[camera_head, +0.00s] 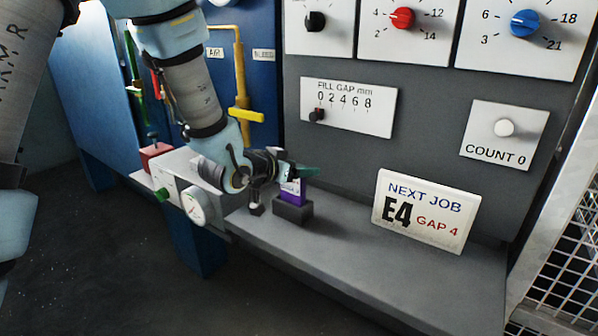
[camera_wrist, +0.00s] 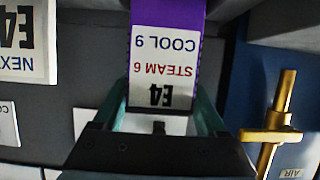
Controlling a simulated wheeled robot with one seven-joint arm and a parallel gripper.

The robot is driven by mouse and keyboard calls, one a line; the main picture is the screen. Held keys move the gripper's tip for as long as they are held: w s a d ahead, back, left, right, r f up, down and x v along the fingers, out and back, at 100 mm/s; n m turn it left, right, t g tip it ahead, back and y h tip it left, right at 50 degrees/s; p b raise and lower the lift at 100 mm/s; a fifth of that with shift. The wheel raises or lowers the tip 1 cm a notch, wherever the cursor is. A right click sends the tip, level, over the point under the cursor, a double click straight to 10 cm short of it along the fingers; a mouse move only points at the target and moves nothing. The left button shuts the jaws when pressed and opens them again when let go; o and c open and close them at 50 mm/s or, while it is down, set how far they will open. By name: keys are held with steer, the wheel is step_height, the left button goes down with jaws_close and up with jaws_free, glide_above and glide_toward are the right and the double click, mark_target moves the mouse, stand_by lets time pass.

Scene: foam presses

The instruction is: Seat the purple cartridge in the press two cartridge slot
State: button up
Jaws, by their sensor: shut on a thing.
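The purple cartridge (camera_head: 300,188) is upright under my gripper (camera_head: 300,172) in the head view, at a dark block (camera_head: 292,210) on the grey shelf. Its lower end meets the block there; I cannot tell how deep it sits. In the wrist view the cartridge (camera_wrist: 191,14) is upside down, with a white label reading E4, STEAM 6, COOL 9. The green fingers of my gripper (camera_wrist: 162,98) stand on either side of the label, shut on the cartridge. The cartridge's far end is out of the wrist view. No press number is readable.
A white sign (camera_head: 425,212) reading NEXT JOB E4 GAP 4 leans at the right of the shelf (camera_head: 360,255). A yellow handle (camera_head: 246,115) and pipe are behind my wrist. The shelf between block and sign is clear.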

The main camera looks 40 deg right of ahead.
steer(key=shift+f, duration=0.7)
steer(key=shift+f, duration=0.15)
steer(key=o, duration=1.3)
steer(key=shift+o, duration=0.2)
